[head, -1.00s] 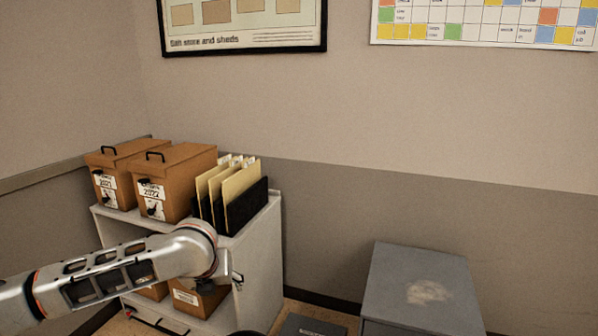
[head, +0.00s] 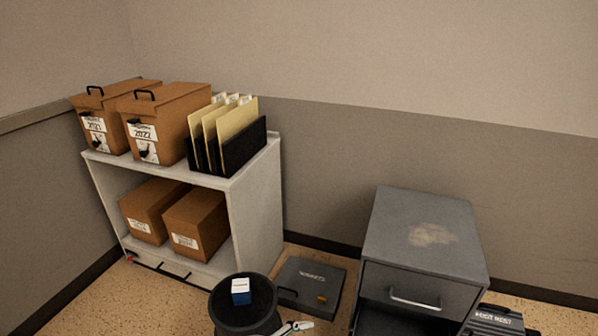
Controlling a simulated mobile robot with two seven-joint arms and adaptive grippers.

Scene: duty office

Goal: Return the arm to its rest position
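Whether either gripper is open or shut is not visible.
Two lidded brown boxes (head: 168,125) and a black folder holder (head: 243,148) stand on the shelf unit; two brown boxes (head: 196,222) sit below. A dark flat case (head: 309,280) and grey cabinet (head: 425,235) stand right.

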